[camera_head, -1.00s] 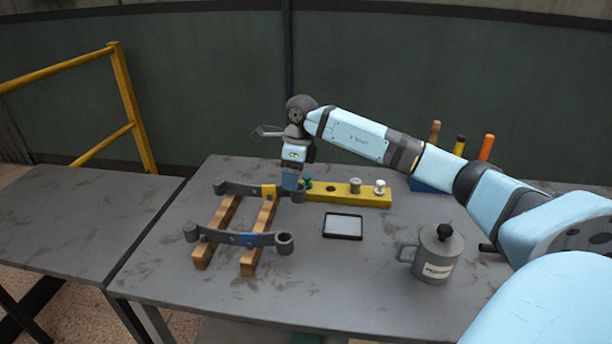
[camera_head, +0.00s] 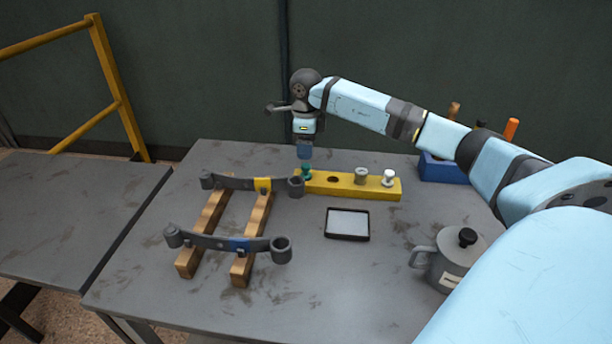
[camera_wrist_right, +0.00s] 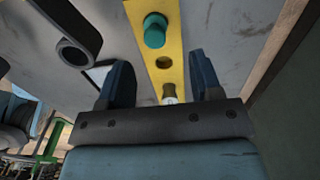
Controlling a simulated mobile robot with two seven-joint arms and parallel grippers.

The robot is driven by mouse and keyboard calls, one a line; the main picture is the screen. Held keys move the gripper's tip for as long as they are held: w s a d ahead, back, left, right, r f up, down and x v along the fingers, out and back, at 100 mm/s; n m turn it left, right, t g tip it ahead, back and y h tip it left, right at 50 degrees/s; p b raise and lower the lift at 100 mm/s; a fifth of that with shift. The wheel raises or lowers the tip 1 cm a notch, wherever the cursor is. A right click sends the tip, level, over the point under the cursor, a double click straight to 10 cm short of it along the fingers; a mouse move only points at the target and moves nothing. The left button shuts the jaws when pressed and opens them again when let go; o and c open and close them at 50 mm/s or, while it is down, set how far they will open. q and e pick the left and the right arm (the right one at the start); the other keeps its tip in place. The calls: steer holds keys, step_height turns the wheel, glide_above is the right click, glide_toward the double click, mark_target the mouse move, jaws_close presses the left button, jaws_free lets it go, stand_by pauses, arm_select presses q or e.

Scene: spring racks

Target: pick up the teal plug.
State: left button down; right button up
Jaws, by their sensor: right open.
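The teal plug (camera_head: 307,171) stands upright at the left end of the yellow block (camera_head: 350,187). In the right wrist view the teal plug (camera_wrist_right: 155,30) is at the top, on the yellow strip. My right gripper (camera_head: 305,153) points down just above the teal plug. In its wrist view my right gripper (camera_wrist_right: 160,65) is open with nothing between its fingers, and the plug shows beyond the fingertips. My left gripper is not in view.
A grey plug (camera_head: 361,175) and a white plug (camera_head: 388,178) stand on the block beside an empty hole (camera_head: 333,180). Two dark spring arms (camera_head: 205,240) rest on wooden bars left. A small tray (camera_head: 347,224) and grey mug (camera_head: 457,260) stand in front.

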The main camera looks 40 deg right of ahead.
mark_target(306, 165)
steer(key=f, duration=0.7)
steer(key=shift+s+a+f+b, duration=0.15)
steer(key=shift+s+a+b, duration=0.05)
steer(key=shift+a+b, duration=0.1)
steer(key=c, duration=0.9)
